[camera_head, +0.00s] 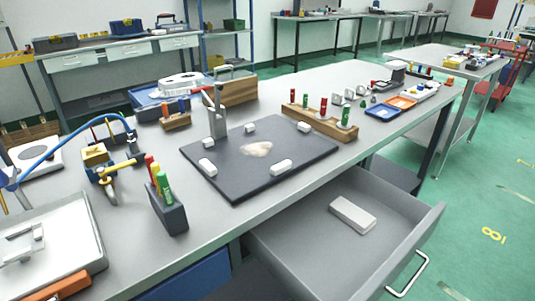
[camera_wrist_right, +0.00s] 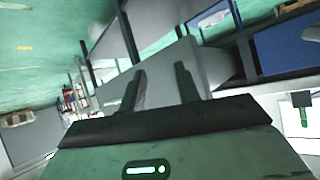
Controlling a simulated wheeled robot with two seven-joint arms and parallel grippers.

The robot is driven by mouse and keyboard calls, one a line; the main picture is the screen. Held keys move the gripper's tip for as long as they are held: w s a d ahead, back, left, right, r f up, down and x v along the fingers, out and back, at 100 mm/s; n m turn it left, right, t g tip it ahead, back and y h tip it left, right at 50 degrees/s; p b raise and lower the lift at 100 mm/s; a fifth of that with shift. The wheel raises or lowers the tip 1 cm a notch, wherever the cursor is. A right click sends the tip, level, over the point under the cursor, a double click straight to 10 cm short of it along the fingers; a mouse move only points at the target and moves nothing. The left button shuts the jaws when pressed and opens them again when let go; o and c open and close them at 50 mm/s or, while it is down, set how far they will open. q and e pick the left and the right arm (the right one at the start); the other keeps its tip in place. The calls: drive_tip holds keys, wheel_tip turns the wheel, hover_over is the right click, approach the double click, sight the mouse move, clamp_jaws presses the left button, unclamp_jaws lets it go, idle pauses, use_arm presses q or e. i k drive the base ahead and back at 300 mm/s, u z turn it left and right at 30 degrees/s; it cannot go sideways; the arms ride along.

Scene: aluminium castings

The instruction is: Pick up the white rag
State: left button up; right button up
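A small off-white, crumpled cloth-like patch (camera_head: 257,149), which looks like the white rag, lies on the dark flat plate (camera_head: 235,184) on the workbench. Several small white blocks sit around it near the plate's edges. Neither gripper shows in the head view. In the right wrist view my right gripper (camera_wrist_right: 159,88) has its two dark fingers apart with nothing between them. The rag does not show in that view. My left gripper is not in view.
An open grey drawer (camera_head: 290,262) below the bench front holds a white block (camera_head: 352,214). A dark holder with markers (camera_head: 168,211) stands left of the plate, and a wooden marker rack (camera_head: 318,122) stands behind right. An upright metal clamp (camera_head: 217,118) rises at the plate's back edge.

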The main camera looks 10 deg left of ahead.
sight(362, 222)
drive_tip(key=k, duration=0.5)
drive_tip(key=z, duration=1.8)
drive_tip(key=i, duration=2.7)
drive_tip(key=u, duration=4)
